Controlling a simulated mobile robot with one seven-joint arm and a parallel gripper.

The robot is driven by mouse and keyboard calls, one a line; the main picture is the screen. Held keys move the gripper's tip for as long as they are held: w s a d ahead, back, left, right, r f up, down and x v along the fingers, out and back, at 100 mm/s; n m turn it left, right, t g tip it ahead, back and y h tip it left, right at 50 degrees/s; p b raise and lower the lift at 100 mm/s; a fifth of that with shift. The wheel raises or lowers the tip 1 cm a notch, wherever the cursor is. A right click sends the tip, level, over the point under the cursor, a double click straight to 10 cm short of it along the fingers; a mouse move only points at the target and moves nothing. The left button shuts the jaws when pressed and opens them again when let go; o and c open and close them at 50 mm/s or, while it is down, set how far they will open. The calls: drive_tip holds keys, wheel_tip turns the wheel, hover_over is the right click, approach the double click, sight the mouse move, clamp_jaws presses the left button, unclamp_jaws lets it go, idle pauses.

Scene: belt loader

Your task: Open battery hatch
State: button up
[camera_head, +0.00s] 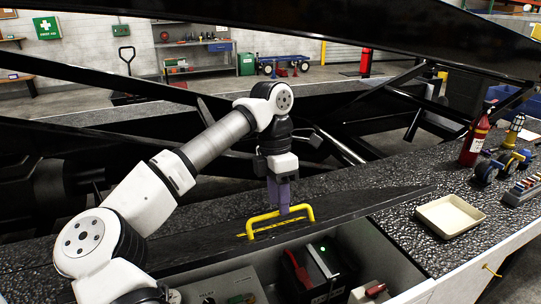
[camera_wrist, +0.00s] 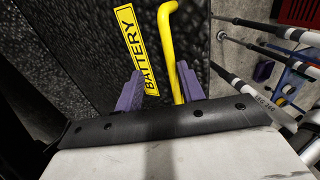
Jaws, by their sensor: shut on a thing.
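The battery hatch lid (camera_head: 355,207) is a dark textured panel, raised and tilted above an open bay in the machine's top. Its yellow bar handle (camera_head: 262,218) stands on the lid. My gripper (camera_head: 284,211) reaches down from above with purple fingers shut on the handle. In the wrist view, the purple fingers (camera_wrist: 160,74) sit on either side of the yellow handle (camera_wrist: 168,45). A yellow BATTERY label (camera_wrist: 134,45) lies beside the handle on the lid. The bay shows a dark battery (camera_head: 318,268) with a green light and red parts. The lid's hinge side is not clear.
A beige tray (camera_head: 450,216), a red extinguisher (camera_head: 474,142), a yellow lamp (camera_head: 514,130) and a small blue cart (camera_head: 500,166) stand on the speckled deck at right. Black frame beams (camera_head: 110,92) cross behind and above my arm.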

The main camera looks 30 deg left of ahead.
drive_tip(key=w+a+r+p, duration=0.3)
drive_tip(key=r+p, duration=0.1)
drive_tip(key=r, duration=0.2)
drive_tip(key=shift+a+p, duration=0.35)
idle(0.9)
